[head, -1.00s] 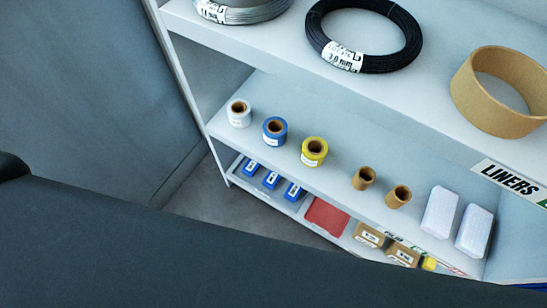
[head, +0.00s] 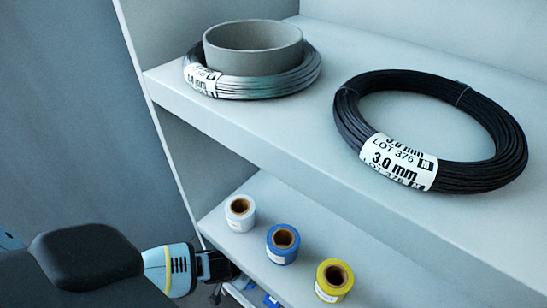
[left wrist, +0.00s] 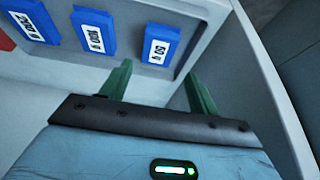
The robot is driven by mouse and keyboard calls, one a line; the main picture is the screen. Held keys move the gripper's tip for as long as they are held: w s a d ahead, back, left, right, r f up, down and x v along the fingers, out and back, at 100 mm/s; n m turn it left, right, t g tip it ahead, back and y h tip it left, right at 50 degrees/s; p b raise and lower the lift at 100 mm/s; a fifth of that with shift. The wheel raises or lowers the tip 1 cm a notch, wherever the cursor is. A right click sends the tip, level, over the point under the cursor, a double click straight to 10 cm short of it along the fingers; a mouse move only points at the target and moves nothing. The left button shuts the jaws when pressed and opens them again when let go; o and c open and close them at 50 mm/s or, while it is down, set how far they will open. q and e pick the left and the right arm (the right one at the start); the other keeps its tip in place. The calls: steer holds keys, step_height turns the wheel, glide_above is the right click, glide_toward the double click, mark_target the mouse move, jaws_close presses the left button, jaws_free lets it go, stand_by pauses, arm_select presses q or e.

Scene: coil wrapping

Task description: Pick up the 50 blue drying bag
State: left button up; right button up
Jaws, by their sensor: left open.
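The blue drying bag with the label that reads 50 (left wrist: 161,44) lies on the shelf floor in the left wrist view, at the right end of a row of blue bags. A middle blue bag (left wrist: 94,31) and another blue bag (left wrist: 30,18) lie to its left. My left gripper (left wrist: 160,82) is open and empty, its two green fingers apart just short of the 50 bag. In the head view my left gripper (head: 218,268) is at the lower shelf's left end, and the bags are mostly hidden. My right gripper is in neither view.
A shelf side wall (left wrist: 275,85) stands close on the right in the left wrist view. Above, the middle shelf holds white (head: 240,213), blue (head: 283,244) and yellow (head: 334,280) rolls. Wire coils (head: 430,130) lie on the upper shelf.

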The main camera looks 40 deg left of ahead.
arm_select(q)
steer(key=shift+b+x, duration=0.75)
steer(key=shift+x, duration=0.7)
steer(key=b+x, duration=0.2)
steer(key=x, duration=0.1)
steer(key=shift+w+d+f, duration=0.1)
steer(key=shift+w+f, duration=0.05)
steer(key=shift+f, duration=0.25)
steer(key=shift+w+f+b, duration=0.1)
steer(key=shift+f+b, duration=0.2)
steer(key=shift+b, duration=0.1)
steer(key=shift+w+f, duration=0.1)
steer(key=shift+w, duration=0.05)
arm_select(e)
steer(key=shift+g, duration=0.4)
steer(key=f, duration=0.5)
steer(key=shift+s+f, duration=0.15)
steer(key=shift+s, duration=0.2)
arm_select(q)
steer(key=c, duration=0.7)
steer(key=shift+c, duration=0.3)
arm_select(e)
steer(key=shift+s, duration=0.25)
